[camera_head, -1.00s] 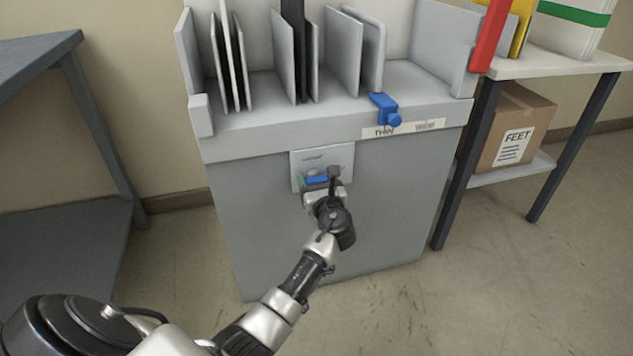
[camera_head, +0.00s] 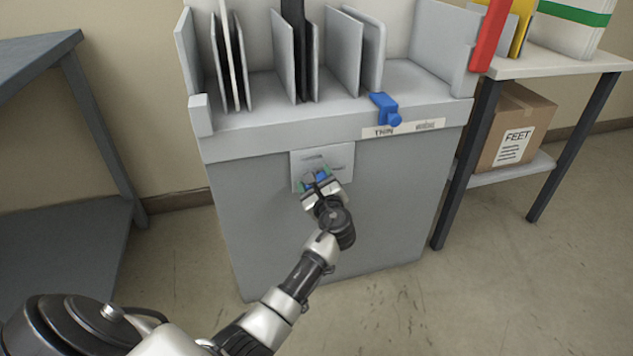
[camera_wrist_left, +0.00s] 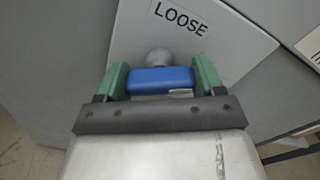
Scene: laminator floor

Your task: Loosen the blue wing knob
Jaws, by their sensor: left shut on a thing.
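The blue wing knob (camera_wrist_left: 162,80) sits on a grey plate (camera_wrist_left: 222,40) on the front of the grey machine. The word LOOSE is printed on the plate above it. In the left wrist view the knob lies between the two green fingertips of my left gripper (camera_wrist_left: 161,84), which is shut on it. In the head view the left gripper (camera_head: 318,186) meets the plate and covers most of the knob, and the gripper is tilted. My right gripper is not in view.
A blue clamp (camera_head: 386,108) sits on the machine's front ledge beside a label strip (camera_head: 404,129). Upright dividers (camera_head: 344,52) stand on top. A side table (camera_head: 557,64) with a cardboard box (camera_head: 513,126) below stands at right, a grey table (camera_head: 40,50) at left.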

